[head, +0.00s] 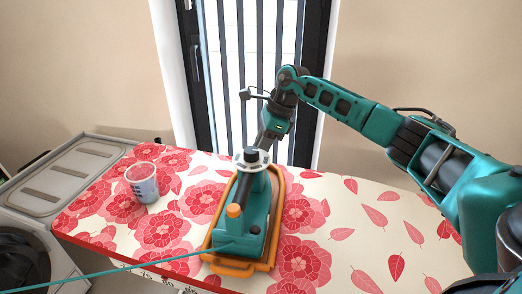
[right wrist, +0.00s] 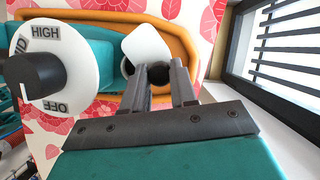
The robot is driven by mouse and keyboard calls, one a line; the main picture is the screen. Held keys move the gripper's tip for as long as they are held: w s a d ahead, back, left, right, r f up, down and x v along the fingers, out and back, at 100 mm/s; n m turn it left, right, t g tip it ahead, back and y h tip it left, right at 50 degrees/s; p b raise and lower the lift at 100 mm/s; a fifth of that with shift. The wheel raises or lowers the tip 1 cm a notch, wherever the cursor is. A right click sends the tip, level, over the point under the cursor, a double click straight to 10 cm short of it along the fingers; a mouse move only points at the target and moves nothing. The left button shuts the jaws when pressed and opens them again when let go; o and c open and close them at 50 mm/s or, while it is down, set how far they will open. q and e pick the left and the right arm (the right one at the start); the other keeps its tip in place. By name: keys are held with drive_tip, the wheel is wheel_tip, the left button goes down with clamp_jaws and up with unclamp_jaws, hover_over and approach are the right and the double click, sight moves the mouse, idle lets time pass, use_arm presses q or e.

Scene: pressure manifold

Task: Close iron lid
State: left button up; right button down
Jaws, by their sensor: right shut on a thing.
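A teal iron (head: 258,205) rests in an orange tray (head: 284,215) on the table. It carries a white dial marked HIGH and OFF with a black knob, seen at the left of the right wrist view (right wrist: 75,60). A white rounded flap, which looks like the iron lid (right wrist: 148,44), stands out beside the dial over the iron's end. My right gripper (right wrist: 158,76) reaches down from above at the iron's far end, its fingers shut at this flap's edge. The fingertips hide part of the contact. In the head view the dial and my arm hide the flap. My left gripper is out of view.
A clear measuring cup (head: 143,184) stands left of the iron on the floral table cover (head: 350,222). A teal cord (head: 130,266) runs from the iron to the lower left. A barred window (head: 255,80) is behind. The table right of the iron is clear.

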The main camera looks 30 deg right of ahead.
drive_tip(key=n+g+b, duration=0.1)
drive_tip(key=n, duration=0.2)
drive_tip(key=shift+w, duration=0.1)
drive_tip(key=n+g+b, duration=0.1)
drive_tip(key=n, duration=0.2)
drive_tip(key=shift+w+g+y+b, duration=0.1)
drive_tip(key=shift+g+y+b, duration=0.2)
drive_tip(key=shift+b, duration=0.1)
drive_tip(key=n+b, duration=0.1)
drive_tip(key=n, duration=0.1)
drive_tip(key=shift+n+g, duration=0.3)
drive_tip(key=shift+g, duration=0.1)
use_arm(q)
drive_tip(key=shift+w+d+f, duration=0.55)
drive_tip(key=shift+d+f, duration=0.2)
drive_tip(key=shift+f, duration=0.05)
use_arm(e)
drive_tip(key=shift+n, duration=0.3)
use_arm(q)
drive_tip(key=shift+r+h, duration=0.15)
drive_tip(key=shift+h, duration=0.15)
use_arm(e)
drive_tip(key=c, duration=1)
unclamp_jaws()
drive_tip(key=shift+o, duration=0.6)
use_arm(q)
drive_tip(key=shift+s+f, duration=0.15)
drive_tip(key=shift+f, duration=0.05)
use_arm(e)
drive_tip(key=shift+r, duration=0.15)
